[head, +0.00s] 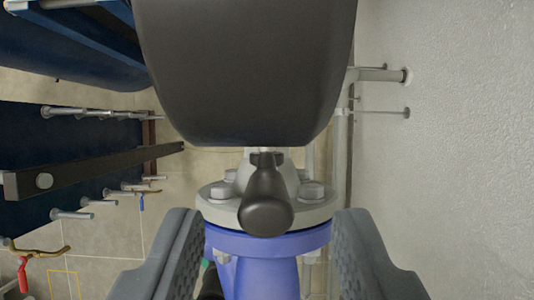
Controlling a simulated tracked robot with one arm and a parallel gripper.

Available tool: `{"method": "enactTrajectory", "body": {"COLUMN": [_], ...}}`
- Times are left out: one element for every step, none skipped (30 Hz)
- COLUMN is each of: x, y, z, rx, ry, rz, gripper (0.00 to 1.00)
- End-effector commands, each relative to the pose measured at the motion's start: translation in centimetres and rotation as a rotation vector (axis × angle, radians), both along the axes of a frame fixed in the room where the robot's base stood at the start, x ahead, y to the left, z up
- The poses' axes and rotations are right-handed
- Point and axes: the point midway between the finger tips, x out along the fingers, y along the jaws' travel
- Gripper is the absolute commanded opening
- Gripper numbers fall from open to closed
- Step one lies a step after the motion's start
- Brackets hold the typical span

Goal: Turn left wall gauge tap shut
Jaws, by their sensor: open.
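A black tap handle (265,200) with a rounded end points toward me in the middle of the head view. It sits in front of a pale grey bolted flange (215,203) on top of a blue pipe (262,265). My gripper (268,222) is open, with one grey finger on each side of the handle. Clear gaps show between both fingers and the handle, and nothing is held. I cannot tell from this view how far the tap is turned. No gauge face is visible.
A large dark rounded body (245,70) fills the top middle and hides what is behind it. A pale wall (450,150) with short pipe stubs (383,75) is on the right. Blue plates with long bolts (95,112), a dark bar (95,168) and a red-handled tap (23,275) are on the left.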

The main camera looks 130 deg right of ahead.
Motion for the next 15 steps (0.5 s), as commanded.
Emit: {"method": "enactTrajectory", "body": {"x": [0.0, 0.1, 0.3, 0.4, 0.5, 0.6, 0.7, 0.7, 0.8, 0.8, 0.8, 0.9, 0.9, 0.9, 0.9], "y": [0.3, 0.4, 0.5, 0.6, 0.6, 0.7, 0.8, 0.8, 0.9, 1.0, 1.0, 1.0, 1.0, 1.0, 1.0], "z": [-0.6, -0.9, -1.3, -1.6, -1.9, -2.2, -2.5, -2.7, -2.9, -3.1, -3.1, -3.2, -3.3, -3.3, -3.3], "rx": [0.001, 0.002, 0.003, 0.002, 0.002, 0.001, 0.000, 0.000, 0.000, 0.001, 0.002, 0.001, 0.001, 0.002, 0.002], "ry": [0.002, 0.001, 0.000, 0.000, 0.001, 0.001, 0.001, 0.001, 0.002, 0.001, 0.000, 0.000, 0.000, -0.001, -0.001], "rz": [0.005, 0.006, 0.003, 0.002, 0.001, 0.000, 0.000, 0.001, 0.002, 0.002, 0.002, 0.001, 0.001, 0.000, 0.000], "gripper": [0.41, 0.41, 0.41, 0.41, 0.41, 0.41, 0.41, 0.41, 0.41, 0.41, 0.41, 0.41, 0.41, 0.41, 0.41]}}
